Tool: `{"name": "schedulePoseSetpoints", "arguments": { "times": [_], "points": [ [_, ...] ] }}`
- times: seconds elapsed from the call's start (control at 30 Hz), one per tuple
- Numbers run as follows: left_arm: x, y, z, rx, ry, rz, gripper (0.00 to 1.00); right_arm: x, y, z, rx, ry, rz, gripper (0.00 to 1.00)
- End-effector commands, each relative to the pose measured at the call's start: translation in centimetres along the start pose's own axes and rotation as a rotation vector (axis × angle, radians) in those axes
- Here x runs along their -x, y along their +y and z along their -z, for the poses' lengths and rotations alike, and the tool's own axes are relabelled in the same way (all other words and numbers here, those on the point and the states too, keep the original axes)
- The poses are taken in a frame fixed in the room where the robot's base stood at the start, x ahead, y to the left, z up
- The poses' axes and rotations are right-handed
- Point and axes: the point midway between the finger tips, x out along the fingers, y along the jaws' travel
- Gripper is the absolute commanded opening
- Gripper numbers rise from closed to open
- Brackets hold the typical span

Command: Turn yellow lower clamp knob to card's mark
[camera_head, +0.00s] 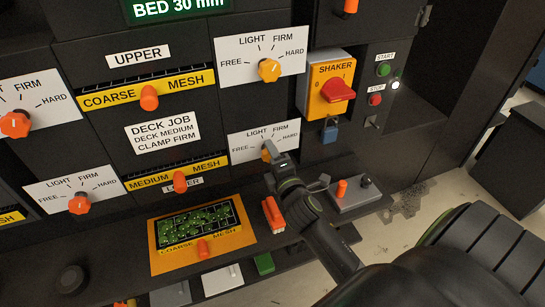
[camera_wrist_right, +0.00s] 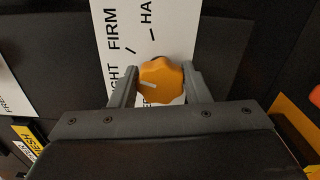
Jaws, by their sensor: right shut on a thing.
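The yellow lower clamp knob (camera_wrist_right: 160,80) sits on its white dial plate (camera_head: 285,136), below a similar yellow upper knob (camera_head: 269,69). My right gripper (camera_head: 268,151) is shut on the lower knob, one finger on each side of it in the right wrist view (camera_wrist_right: 160,84). In that view the knob's pale line points left, toward the partly hidden LIGHT lettering; FIRM and its tick are farther up. The card (camera_head: 163,132) reads DECK JOB, DECK MEDIUM, CLAMP FIRM. My left gripper is out of view.
A yellow shaker switch (camera_head: 322,84) with a red handle and a blue padlock (camera_head: 329,133) are to the right of the dials. Below, the ledge holds an orange-framed mesh tray (camera_head: 163,261), an orange-topped block (camera_head: 272,214) and a grey control box (camera_head: 355,198).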

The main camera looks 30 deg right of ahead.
Motion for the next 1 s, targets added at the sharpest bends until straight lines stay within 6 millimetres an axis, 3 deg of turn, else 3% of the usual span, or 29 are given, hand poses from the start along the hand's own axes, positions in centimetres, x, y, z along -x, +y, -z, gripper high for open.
{"name": "schedulePoseSetpoints", "arguments": {
  "times": [0.4, 0.93, 0.97, 1.0],
  "points": [
    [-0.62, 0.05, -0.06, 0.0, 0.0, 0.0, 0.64, 0.04, -0.26, -0.01, -0.182, -0.001, 0.004, 0.2],
    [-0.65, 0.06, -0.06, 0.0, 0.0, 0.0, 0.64, 0.04, -0.26, -0.02, -0.204, -0.001, 0.004, 0.2],
    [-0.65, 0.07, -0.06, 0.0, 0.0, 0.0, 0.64, 0.04, -0.26, -0.02, -0.204, -0.001, 0.004, 0.44],
    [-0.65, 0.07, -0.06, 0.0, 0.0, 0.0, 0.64, 0.04, -0.27, -0.02, -0.204, -0.001, 0.005, 0.49]
  ]
}}
